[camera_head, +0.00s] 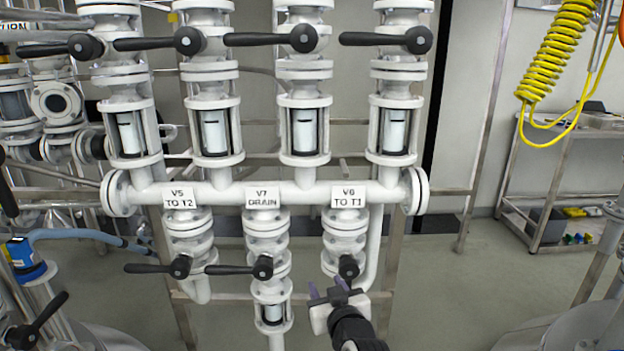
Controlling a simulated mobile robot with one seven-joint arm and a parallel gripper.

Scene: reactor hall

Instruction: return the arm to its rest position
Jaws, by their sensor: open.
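My gripper (327,293) is at the lower middle of the head view, just below and in front of the valve labelled V6 TO T1. Its two fingers are apart and nothing shows between them. My arm (355,330) reaches up from the bottom edge. The black handle of V6 (348,267) is close above the gripper and points toward me. I cannot tell whether the fingers touch it.
Valves V5 (180,267) and V7 (262,268) have handles lying sideways to the left. A white manifold pipe (300,193) runs across above, with several black-handled valves at the top. A metal shelf (545,190) stands at right. Open floor (450,290) lies right of my arm.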

